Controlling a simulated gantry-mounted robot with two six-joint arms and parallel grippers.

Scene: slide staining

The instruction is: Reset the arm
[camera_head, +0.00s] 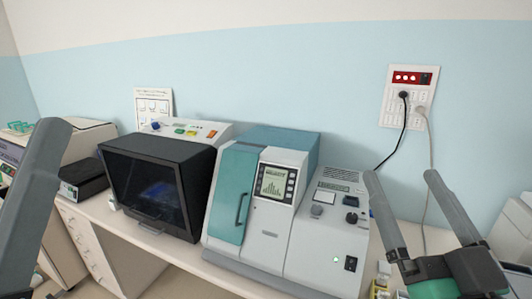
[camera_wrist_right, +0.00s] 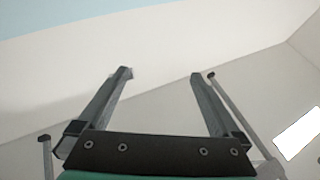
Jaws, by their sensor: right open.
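My right gripper (camera_head: 401,176) is raised at the lower right of the head view, its two grey fingers pointing up and spread apart. Nothing is between them. In the right wrist view (camera_wrist_right: 160,76) the fingers are also apart and empty, with only pale wall or ceiling surfaces behind them. A grey finger-like part of my left gripper (camera_head: 42,195) shows at the left edge of the head view. Only that one part is in frame, so its opening cannot be judged.
On the bench (camera_head: 185,252) stand a dark-windowed machine (camera_head: 150,187) and a teal and white instrument (camera_head: 270,205) with a screen. A wall socket panel (camera_head: 408,97) has cables hanging down behind my right gripper. Small items partly show beside my right gripper.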

